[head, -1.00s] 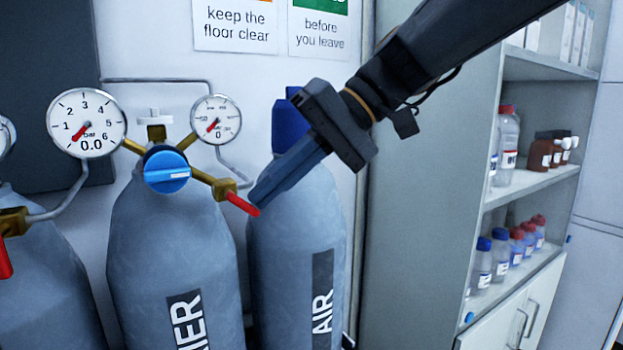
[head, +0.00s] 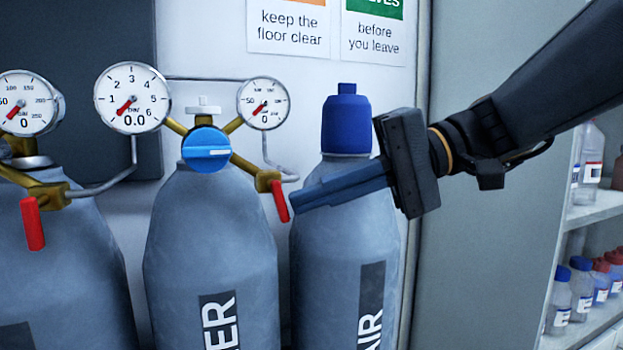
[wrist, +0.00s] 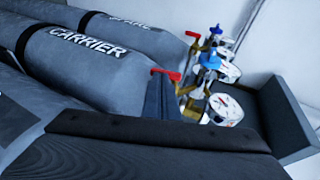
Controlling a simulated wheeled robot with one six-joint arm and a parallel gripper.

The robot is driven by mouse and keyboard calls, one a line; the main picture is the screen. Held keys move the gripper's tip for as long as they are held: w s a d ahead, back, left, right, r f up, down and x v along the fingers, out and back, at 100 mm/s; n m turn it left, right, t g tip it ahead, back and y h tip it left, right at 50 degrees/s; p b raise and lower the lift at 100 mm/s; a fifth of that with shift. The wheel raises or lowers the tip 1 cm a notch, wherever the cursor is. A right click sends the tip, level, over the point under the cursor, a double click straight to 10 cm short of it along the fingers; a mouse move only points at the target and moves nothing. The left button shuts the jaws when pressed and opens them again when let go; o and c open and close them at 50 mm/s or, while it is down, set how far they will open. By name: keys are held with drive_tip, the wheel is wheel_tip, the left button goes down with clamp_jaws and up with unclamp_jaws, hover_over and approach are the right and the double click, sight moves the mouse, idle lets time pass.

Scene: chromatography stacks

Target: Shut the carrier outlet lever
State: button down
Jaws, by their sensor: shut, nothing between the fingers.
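The carrier outlet lever (head: 280,201) is red and hangs steeply down, slightly tilted to the right, from the brass outlet (head: 266,181) of the carrier cylinder (head: 212,250). My gripper (head: 294,203) is shut and empty. Its fingertips are at the lever's right side, touching it or very close. In the wrist view the red lever (wrist: 166,73) shows just beyond the fingers (wrist: 164,98), and the cylinder's CARRIER label (wrist: 88,43) is readable. The lever's lower end is partly close against the fingertips in the head view.
The AIR cylinder (head: 345,240) with a blue cap (head: 346,122) stands right behind my fingers. A blue knob (head: 206,150) and gauges (head: 132,98) sit above the outlet. Another cylinder (head: 60,270) with a red lever (head: 32,224) is at left. Shelves with bottles (head: 590,215) stand right.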

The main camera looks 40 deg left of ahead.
drive_tip(key=shift+r+p, duration=0.3)
drive_tip(key=shift+r, duration=0.25)
drive_tip(key=w+f+b+v, duration=0.1)
drive_tip(key=b+v, duration=0.1)
drive_tip(key=v, duration=1.1)
drive_tip(key=shift+w, duration=0.35)
